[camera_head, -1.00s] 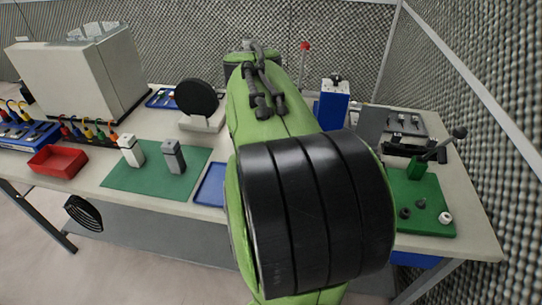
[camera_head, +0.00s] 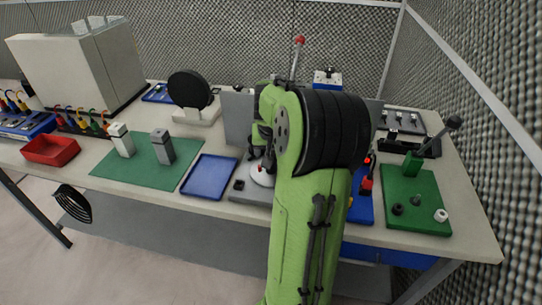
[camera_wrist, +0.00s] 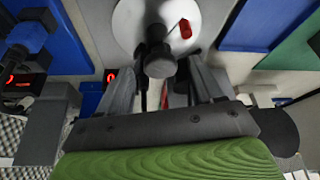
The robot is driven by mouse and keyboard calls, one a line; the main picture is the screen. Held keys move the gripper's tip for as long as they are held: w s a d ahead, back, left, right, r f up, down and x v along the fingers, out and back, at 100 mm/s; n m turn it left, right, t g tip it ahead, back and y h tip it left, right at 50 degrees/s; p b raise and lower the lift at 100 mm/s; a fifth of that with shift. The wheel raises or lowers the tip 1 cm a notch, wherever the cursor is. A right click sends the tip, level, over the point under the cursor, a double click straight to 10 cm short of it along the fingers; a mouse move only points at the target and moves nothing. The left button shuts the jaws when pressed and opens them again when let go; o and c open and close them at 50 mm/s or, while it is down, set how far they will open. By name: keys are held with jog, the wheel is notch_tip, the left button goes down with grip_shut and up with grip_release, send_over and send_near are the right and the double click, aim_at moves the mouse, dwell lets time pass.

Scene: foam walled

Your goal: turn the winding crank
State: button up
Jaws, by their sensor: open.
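The winding crank is a round white disc (camera_wrist: 128,22) with a red mark and a dark round knob (camera_wrist: 160,62) in the wrist view. In the head view the white disc (camera_head: 262,176) sits on a grey base, partly hidden by my arm. My gripper (camera_wrist: 166,78) is open in the wrist view, with one finger on each side of the dark knob. I cannot tell whether either finger touches the knob. In the head view my gripper is mostly hidden behind my green arm.
A blue tray (camera_head: 208,178) lies left of the crank, then a green mat (camera_head: 130,165) with two upright blocks. To the right is a green board (camera_head: 416,212) with small knobs and a lever. A red-topped rod (camera_head: 297,60) stands behind my arm.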

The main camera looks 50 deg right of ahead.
jog(key=shift+w+d+f, duration=0.15)
jog(key=shift+f, duration=0.25)
jog(key=c, duration=1)
jog(key=shift+c, duration=0.2)
jog(key=shift+n, duration=0.3)
